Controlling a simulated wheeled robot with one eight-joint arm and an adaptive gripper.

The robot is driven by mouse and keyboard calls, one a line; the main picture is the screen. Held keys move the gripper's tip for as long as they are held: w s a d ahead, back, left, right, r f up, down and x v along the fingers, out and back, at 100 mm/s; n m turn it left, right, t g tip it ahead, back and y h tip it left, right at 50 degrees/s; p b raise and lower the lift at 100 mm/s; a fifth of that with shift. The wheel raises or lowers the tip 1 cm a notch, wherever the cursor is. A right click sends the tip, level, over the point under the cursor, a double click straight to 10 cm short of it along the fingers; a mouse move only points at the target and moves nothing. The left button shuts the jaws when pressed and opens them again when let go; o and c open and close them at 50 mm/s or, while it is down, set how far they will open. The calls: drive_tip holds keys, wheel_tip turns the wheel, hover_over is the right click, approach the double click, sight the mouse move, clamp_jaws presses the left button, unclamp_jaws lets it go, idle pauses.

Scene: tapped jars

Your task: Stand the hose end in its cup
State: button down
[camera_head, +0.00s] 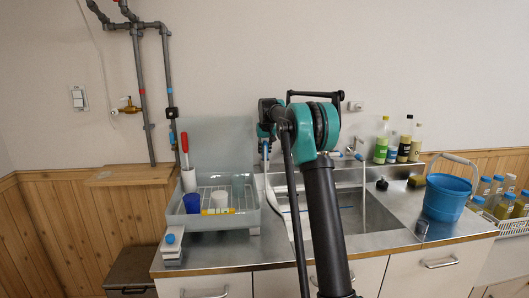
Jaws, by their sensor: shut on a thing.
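My arm rises through the middle of the camera_head view and bends at a teal and black joint in front of the sink. My gripper does not show clearly; the arm's own links hide the area behind them. A pale hose-like strip (303,212) shows beside my arm at the sink's left side; I cannot make out its end.
The steel sink (343,216) lies behind my arm. A pale tray (240,219) with a blue cup (192,203) and a white cup (219,198) is at left. A blue bucket (446,199) stands at right. Several bottles (404,149) line the back.

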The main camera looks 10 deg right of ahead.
sight(265, 142)
drive_tip(key=shift+f, duration=0.6)
idle(0.7)
drive_tip(key=c, duration=1.3)
unclamp_jaws()
drive_tip(key=shift+v, duration=3.95)
